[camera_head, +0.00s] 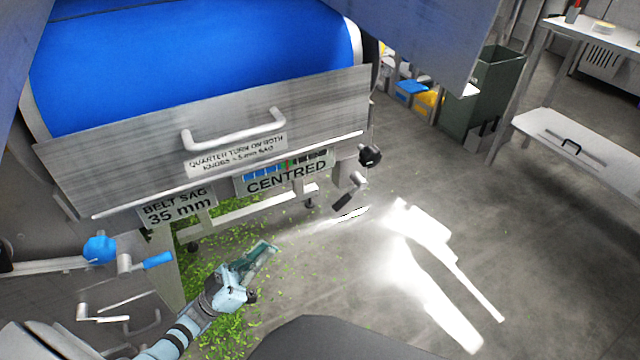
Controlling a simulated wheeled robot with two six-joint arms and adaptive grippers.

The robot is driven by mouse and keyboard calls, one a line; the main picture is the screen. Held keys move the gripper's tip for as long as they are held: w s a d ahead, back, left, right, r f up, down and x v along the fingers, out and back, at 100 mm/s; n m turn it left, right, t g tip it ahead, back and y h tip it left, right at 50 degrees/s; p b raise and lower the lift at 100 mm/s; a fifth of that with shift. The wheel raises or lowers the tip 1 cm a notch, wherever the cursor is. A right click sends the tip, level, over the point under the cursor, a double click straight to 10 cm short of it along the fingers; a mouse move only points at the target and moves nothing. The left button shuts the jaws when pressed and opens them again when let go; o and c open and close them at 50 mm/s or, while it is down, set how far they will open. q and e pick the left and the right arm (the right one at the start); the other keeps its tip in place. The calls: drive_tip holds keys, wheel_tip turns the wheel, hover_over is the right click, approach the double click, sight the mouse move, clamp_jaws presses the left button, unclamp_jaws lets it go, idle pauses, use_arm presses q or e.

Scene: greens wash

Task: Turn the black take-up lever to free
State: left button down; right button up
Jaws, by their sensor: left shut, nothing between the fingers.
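The black take-up lever (344,202) is on the right side of the machine, below the black knob (370,156). Its black grip hangs down and to the left from a metal pivot. My left gripper (268,248) is shut and empty. It shows over the floor strewn with green scraps, below and to the left of the black lever and apart from it. My right gripper is not in view.
A blue knob (100,249) and a blue lever (157,261) are on the machine's left side. A steel panel (330,112) with a handle fronts the blue belt (190,60). A green bin (488,90) and steel table (580,145) stand right. The floor between is clear.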

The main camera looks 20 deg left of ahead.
use_arm(q)
wheel_tip(320, 180, up, 8)
drive_tip(key=r+m+g+p, duration=0.1)
drive_tip(key=g+p, duration=0.1)
drive_tip(key=g, duration=0.2)
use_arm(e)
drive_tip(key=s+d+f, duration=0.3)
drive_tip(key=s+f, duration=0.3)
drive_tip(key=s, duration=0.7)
use_arm(q)
drive_tip(key=w+d+n+t+y+b, duration=0.1)
drive_tip(key=w+d+b, duration=0.1)
drive_tip(key=w+d, duration=0.6)
drive_tip(key=shift+w+d+f+y+b, duration=0.25)
drive_tip(key=shift+w+y+b, duration=0.1)
drive_tip(key=shift+w, duration=0.8)
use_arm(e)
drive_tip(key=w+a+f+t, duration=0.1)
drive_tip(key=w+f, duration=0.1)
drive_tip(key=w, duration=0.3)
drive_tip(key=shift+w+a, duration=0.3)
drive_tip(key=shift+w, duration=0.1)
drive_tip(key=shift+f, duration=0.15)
